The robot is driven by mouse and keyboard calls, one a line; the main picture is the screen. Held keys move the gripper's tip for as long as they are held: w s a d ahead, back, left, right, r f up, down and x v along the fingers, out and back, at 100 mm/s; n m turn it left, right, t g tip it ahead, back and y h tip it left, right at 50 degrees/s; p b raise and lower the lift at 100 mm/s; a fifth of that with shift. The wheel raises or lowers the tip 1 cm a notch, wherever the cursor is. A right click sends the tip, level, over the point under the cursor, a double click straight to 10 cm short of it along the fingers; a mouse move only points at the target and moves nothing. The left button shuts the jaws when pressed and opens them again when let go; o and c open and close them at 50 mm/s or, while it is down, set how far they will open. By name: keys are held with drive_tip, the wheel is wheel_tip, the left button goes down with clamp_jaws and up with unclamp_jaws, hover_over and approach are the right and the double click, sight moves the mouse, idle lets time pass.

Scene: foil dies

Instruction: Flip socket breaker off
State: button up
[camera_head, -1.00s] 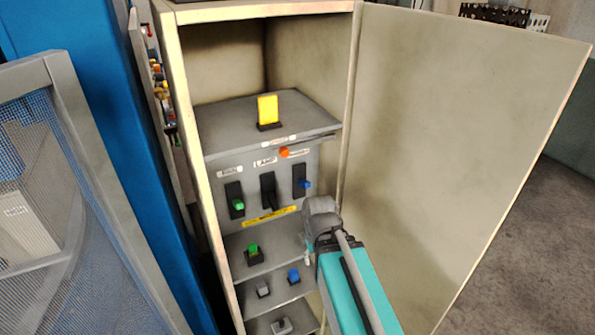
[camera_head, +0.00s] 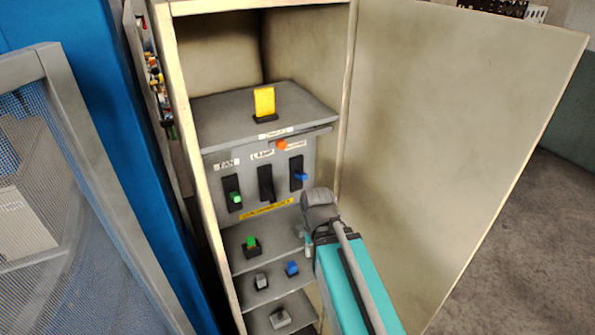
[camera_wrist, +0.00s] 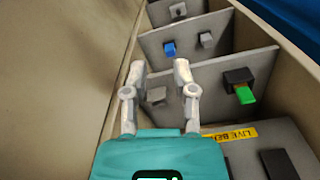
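The cabinet's grey panel holds three black breakers in the head view. The left one, labelled FAN (camera_head: 233,192), has a green lever. The middle one, labelled LAMP (camera_head: 266,184), shows no coloured lever. The right breaker (camera_head: 297,171) has a blue lever (camera_head: 301,177) sticking out; its label is partly covered by an orange knob (camera_head: 281,145), so I cannot read "socket". My gripper (camera_wrist: 160,75) is open and empty in the wrist view, below the panel in front of the shelves. A small grey block (camera_wrist: 156,95) shows between its fingers, apart from them as far as I can tell.
A yellow block (camera_head: 264,101) stands on the ledge above. Lower shelves carry a green-topped block (camera_head: 251,244), a blue one (camera_head: 292,268) and grey ones (camera_head: 280,318). The open cabinet door (camera_head: 440,130) stands close on the right. A blue post (camera_head: 95,140) is left.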

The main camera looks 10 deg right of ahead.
drive_tip(key=shift+f+b, duration=0.3)
drive_tip(key=shift+f, duration=0.1)
drive_tip(key=shift+c, duration=1)
wheel_tip(320, 180, down, 8)
drive_tip(key=b, duration=0.8)
drive_tip(key=shift+f, duration=0.25)
clamp_jaws()
drive_tip(key=shift+d, duration=0.1)
